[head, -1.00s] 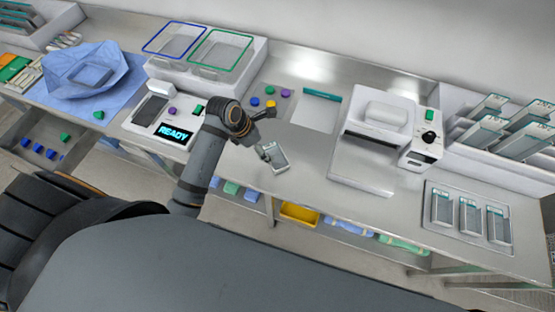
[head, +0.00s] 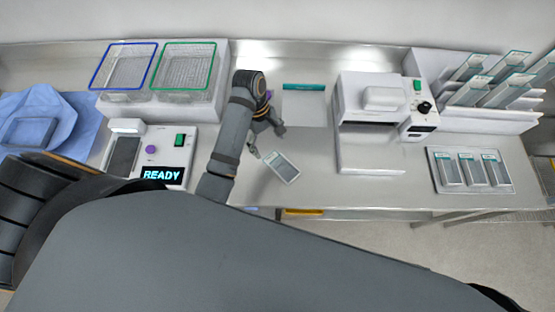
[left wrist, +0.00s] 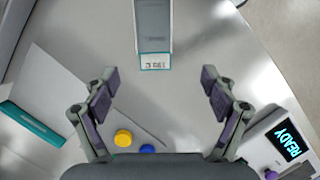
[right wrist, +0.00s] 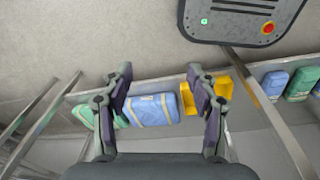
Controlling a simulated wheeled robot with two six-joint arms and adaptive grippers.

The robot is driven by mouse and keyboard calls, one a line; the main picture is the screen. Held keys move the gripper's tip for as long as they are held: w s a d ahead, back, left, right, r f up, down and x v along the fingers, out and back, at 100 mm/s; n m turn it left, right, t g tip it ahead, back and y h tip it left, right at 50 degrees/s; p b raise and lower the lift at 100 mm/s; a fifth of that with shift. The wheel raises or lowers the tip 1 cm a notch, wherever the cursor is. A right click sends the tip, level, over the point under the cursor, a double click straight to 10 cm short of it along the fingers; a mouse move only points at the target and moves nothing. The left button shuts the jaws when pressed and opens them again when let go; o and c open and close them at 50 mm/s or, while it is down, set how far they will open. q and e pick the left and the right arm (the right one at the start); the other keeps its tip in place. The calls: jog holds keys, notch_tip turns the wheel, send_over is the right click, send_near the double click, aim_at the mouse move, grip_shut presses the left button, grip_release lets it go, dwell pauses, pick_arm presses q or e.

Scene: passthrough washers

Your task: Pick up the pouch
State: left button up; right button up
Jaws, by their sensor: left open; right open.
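A small flat pouch (head: 281,167) with a grey window and a teal-edged, printed end lies on the steel bench near its front edge. My left gripper (head: 268,142) is open just beyond it, low over the bench. In the left wrist view the pouch (left wrist: 153,28) lies ahead of the open fingers (left wrist: 160,85), its labelled end towards them and roughly centred; the fingers look empty and its far end is cut off. My right gripper (right wrist: 158,80) is open and empty, seen over the lower shelf and floor; it is not visible in the head view.
Several similar pouches sit in a tray (head: 436,182) and a rack at the right. A sealer (head: 352,148) stands right of the loose pouch, a READY device (head: 178,143) left. Yellow (left wrist: 123,137) and blue buttons lie near my left gripper. Bare bench surrounds the pouch.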

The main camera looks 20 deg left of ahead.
aim_at(281, 165)
pick_arm(q)
jog(key=d+f, duration=0.3)
jog(key=shift+s+d+b, duration=0.15)
jog(key=shift+s+b, duration=0.2)
jog(key=shift+w+a+f, duration=0.1)
jog(key=shift+a+f, duration=0.15)
jog(key=shift+f, duration=0.65)
jog(key=shift+a+f+p, duration=0.2)
jog(key=shift+f+p, duration=0.05)
jog(key=shift+p, duration=0.15)
jog(key=f, duration=0.1)
jog(key=d+f+p, duration=0.1)
jog(key=d+f, duration=0.1)
jog(key=shift+s+f, duration=0.35)
jog(key=shift+f, duration=0.4)
jog(key=shift+a, duration=0.1)
jog(key=shift+c, duration=0.5)
jog(key=c, duration=0.7)
jog(key=shift+c, duration=0.7)
pick_arm(e)
jog(key=d, duration=0.1)
jog(key=d+r, duration=0.1)
jog(key=d, duration=0.1)
jog(key=shift+w+d+r, duration=0.1)
jog(key=shift+w+r, duration=0.05)
jog(key=shift+r, duration=0.05)
